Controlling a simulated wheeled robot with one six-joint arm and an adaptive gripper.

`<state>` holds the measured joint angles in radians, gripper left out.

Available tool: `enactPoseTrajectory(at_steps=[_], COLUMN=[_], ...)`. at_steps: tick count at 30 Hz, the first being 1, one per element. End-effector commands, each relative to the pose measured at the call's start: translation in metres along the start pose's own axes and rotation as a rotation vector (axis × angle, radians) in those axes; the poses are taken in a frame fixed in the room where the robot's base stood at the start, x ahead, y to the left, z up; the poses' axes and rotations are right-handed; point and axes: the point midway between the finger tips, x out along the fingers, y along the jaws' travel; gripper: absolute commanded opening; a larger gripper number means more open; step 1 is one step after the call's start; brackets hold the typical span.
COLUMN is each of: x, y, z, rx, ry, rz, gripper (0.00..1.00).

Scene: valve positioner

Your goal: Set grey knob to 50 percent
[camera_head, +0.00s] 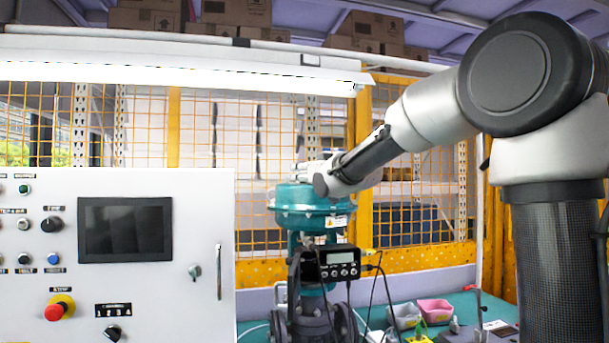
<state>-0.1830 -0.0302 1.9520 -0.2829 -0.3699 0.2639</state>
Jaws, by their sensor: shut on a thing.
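A teal valve actuator (288,213) stands upright right of the control panel. A small dark positioner box (338,262) with a display and a row of small buttons is fixed to its front. My arm reaches in from the right, and its far part crosses in front of the actuator's top. My gripper cannot be made out past the last visible arm links. I cannot tell what it touches. Small grey controls, including a grey knob (22,224), sit on the white control panel (205,215) at the left. None of them can be confirmed as the task's knob. Its setting is unreadable.
The panel also carries a dark screen (125,229), a black knob (52,224) and a red emergency button (54,312). Cables hang below the positioner. A yellow mesh fence (215,135) closes off the back.

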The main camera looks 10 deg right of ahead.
Motion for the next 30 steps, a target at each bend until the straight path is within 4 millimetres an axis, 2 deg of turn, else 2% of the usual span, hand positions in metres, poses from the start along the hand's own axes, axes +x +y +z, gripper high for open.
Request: enactPoseTrajectory(at_steps=[6, 7, 10, 19, 22, 26, 30], x=[-0.001, -0.001, -0.001, -0.001, -0.006, -0.027, -0.059], y=[0.001, 0.001, 0.001, 0.000, 0.000, 0.000, 0.000], z=[0.003, 0.003, 0.003, 0.003, 0.003, 0.002, 0.002], rx=[0.001, 0.001, 0.001, 0.001, 0.001, 0.002, 0.001], ry=[-0.006, -0.006, -0.007, -0.006, -0.005, -0.003, -0.003], rz=[0.002, 0.002, 0.001, 0.000, 0.000, 0.000, 0.001], gripper=[0.15, 0.43, 0.61, 0.61, 0.61, 0.61, 0.61])
